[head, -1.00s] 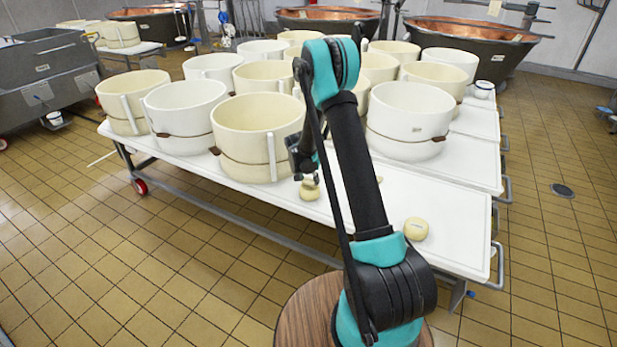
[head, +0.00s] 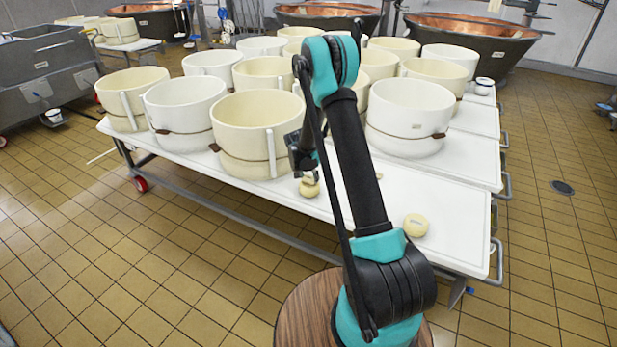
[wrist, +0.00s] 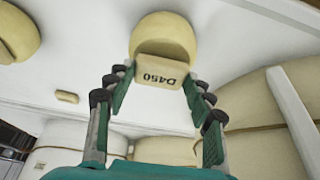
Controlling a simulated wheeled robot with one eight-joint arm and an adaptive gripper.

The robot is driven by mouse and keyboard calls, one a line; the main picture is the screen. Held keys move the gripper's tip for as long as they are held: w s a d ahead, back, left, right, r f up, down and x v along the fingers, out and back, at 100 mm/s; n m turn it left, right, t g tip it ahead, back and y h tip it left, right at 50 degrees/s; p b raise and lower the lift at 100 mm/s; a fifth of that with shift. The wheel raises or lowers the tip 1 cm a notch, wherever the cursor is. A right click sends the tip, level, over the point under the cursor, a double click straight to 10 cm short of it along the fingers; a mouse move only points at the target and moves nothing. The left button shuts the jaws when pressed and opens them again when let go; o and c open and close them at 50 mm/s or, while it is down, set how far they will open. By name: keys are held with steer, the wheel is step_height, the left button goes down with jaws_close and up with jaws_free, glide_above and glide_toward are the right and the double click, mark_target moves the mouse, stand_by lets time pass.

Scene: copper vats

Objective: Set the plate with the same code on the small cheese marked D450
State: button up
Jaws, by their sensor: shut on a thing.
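My gripper (wrist: 160,82) is shut on a small beige plate (wrist: 162,70) marked D450, which reads upside down in the wrist view. A small round pale-yellow cheese (wrist: 165,32) lies right beyond the plate, which overlaps it in that view. I cannot tell whether the plate touches the cheese, and no code shows on the cheese. In the head view my gripper (head: 304,168) is just above this cheese (head: 310,188) near the table's front edge. The plate cannot be made out there.
Another small cheese (head: 415,225) stands farther right on the white table (head: 450,232). It also shows in the wrist view (wrist: 14,34), near a small beige piece (wrist: 67,97). Large cream moulds (head: 257,128) stand close behind my gripper. The table's right front is mostly clear.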

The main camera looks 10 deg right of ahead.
steer(key=shift+f, duration=0.45)
stand_by(0.3)
steer(key=o, duration=1.2)
steer(key=v, duration=1.2)
steer(key=s+d+r+n, duration=0.2)
steer(key=s+d+r, duration=0.2)
steer(key=s+r, duration=0.45)
steer(key=s+d+n+y, duration=0.1)
steer(key=s, duration=0.8)
steer(key=s+d+n+y, duration=0.1)
steer(key=s+n, duration=0.1)
steer(key=s, duration=0.8)
steer(key=s+d+n, duration=0.1)
steer(key=s+n, duration=0.1)
steer(key=s, duration=0.7)
steer(key=shift+s+d+f+y, duration=0.25)
steer(key=shift+y, duration=0.15)
